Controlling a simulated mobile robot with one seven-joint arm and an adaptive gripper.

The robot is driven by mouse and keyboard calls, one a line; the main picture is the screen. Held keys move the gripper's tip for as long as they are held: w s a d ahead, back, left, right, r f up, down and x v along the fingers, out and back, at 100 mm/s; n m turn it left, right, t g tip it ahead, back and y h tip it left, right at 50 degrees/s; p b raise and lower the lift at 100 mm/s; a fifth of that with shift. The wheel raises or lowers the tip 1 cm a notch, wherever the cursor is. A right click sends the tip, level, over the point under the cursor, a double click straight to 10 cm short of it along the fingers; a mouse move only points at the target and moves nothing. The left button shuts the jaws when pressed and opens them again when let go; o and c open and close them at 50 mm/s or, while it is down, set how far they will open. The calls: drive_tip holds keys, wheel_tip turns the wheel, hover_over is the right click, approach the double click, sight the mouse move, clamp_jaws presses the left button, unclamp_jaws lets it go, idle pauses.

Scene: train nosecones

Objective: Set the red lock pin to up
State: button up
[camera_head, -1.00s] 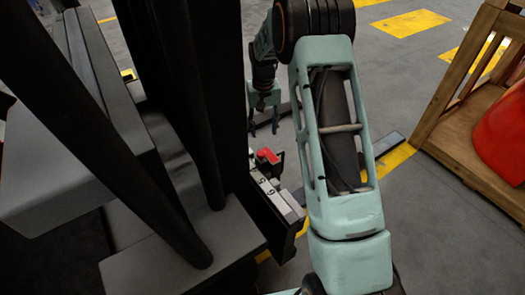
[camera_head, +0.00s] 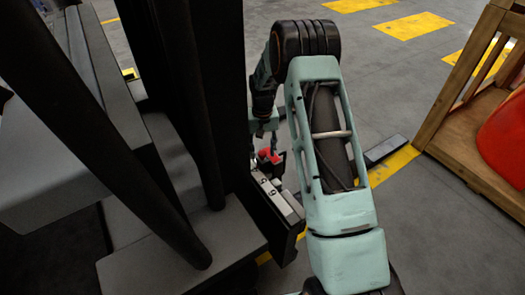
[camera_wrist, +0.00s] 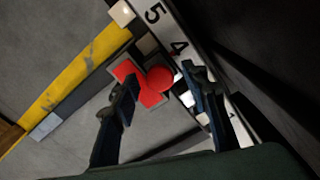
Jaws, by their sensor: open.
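The red lock pin (camera_wrist: 158,79) shows in the wrist view as a round red knob with a flat red part beside it. It sits by a rail with number marks (camera_wrist: 176,42). My gripper (camera_wrist: 162,92) is open, with one finger on each side of the pin. I cannot tell whether the fingers touch it. In the head view the pin (camera_head: 266,155) is a small red patch at the rail's far end, partly hidden by my gripper (camera_head: 272,143) just above it.
Dark upright posts (camera_head: 190,100) stand close on the left of my arm. A wooden crate (camera_head: 470,120) with a red object (camera_head: 503,135) in it stands at the right. Grey floor with yellow markings (camera_head: 402,24) lies between and behind.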

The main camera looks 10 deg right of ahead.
clamp_jaws()
idle(0.3)
drive_tip(key=shift+r, duration=0.15)
wheel_tip(320, 180, up, 3)
drive_tip(key=shift+r+p, duration=0.1)
drive_tip(key=shift+p, duration=0.8)
unclamp_jaws()
